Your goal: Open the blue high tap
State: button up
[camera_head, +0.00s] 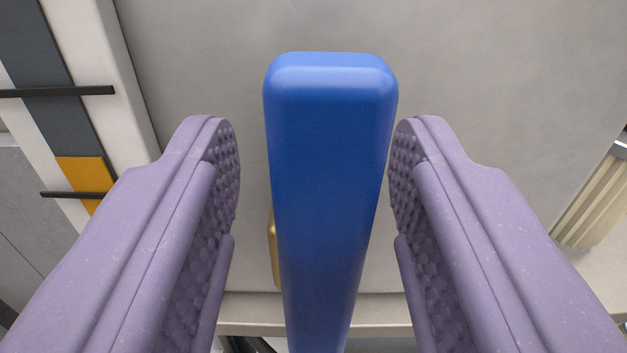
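The blue tap handle (328,190) is a long blue bar with rounded edges in the middle of the head camera view. It runs from the upper middle down to the bottom edge. My gripper (314,165) has two purple, studded fingers, one on each side of the handle. The fingers are open, and a gap shows between each fingertip and the handle. A small brass-coloured part (273,250) shows at the handle's left side, partly hidden behind it. The rest of the tap is hidden.
A grey panel (480,80) fills the background behind the handle. At the left are white, dark grey and orange strips (82,172) with black bars (58,91). A cream ribbed part (592,200) stands at the right. A pale ledge (385,312) runs along the bottom.

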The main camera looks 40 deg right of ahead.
jog(key=b+v, duration=0.1)
jog(key=v, duration=0.6)
jog(key=shift+s+a, duration=0.2)
jog(key=shift+s, duration=0.1)
